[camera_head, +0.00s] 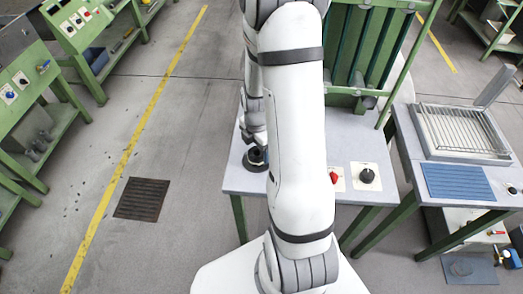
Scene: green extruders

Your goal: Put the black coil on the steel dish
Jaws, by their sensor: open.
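A dark round thing (254,161), which looks like the black coil, is on the grey table at the left edge of my arm. My gripper (257,152) is small and dark at the end of the wrist, right over this thing. It is open, but its fingertips blend with the dark shape. I cannot tell whether they touch it. I cannot make out a steel dish; the white arm link hides the middle of the table.
The grey table (235,180) also carries a red knob (334,177) and a black knob (367,175) on pale plates. A green frame (375,50) stands behind. At right, another table holds a wire-grid tray (463,132) and a blue ribbed mat (457,182). Green machines stand left.

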